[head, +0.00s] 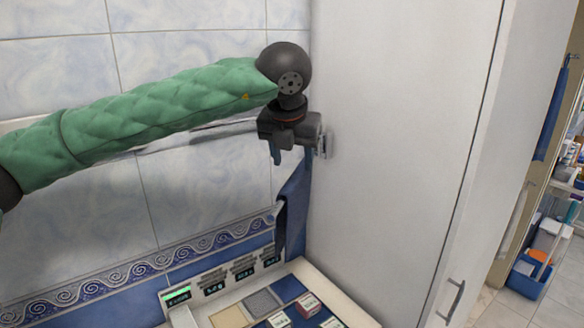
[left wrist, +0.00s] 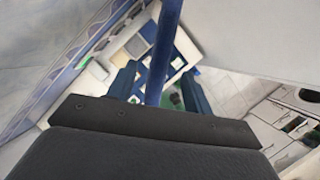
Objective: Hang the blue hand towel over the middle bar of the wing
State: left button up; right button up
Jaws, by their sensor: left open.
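The blue hand towel (head: 296,205) hangs as a narrow strip below my left gripper, against the side of the white cabinet. Its upper end is hidden by the gripper, so I cannot tell whether it lies over a bar. My left gripper (head: 282,150) is open, beside a small metal bracket (head: 322,143) on the cabinet side. In the left wrist view the blue towel strip (left wrist: 166,45) runs between the two spread fingers of the left gripper (left wrist: 159,70). A pale metal bar (head: 200,132) shows partly behind my green-sleeved arm. My right gripper is not in view.
The tall white cabinet (head: 400,130) closes off the right of the gripper. Tiled wall (head: 60,70) lies behind the arm. Below stands a counter unit with small displays (head: 180,297) and boxes (head: 308,305). Another blue cloth (head: 550,110) hangs far right.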

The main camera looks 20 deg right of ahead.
aim_at(295, 188)
pick_arm(q)
jog(key=shift+f+b, duration=0.4)
jog(key=shift+f, duration=0.4)
jog(key=shift+w+f+p, duration=0.1)
jog(key=shift+f+p, duration=0.1)
jog(key=shift+p, duration=0.15)
jog(key=shift+p+x, duration=1.8)
jog(key=shift+x, duration=1.85)
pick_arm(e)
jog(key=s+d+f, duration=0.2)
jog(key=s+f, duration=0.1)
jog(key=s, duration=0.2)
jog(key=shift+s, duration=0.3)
pick_arm(q)
jog(key=shift+d, duration=0.1)
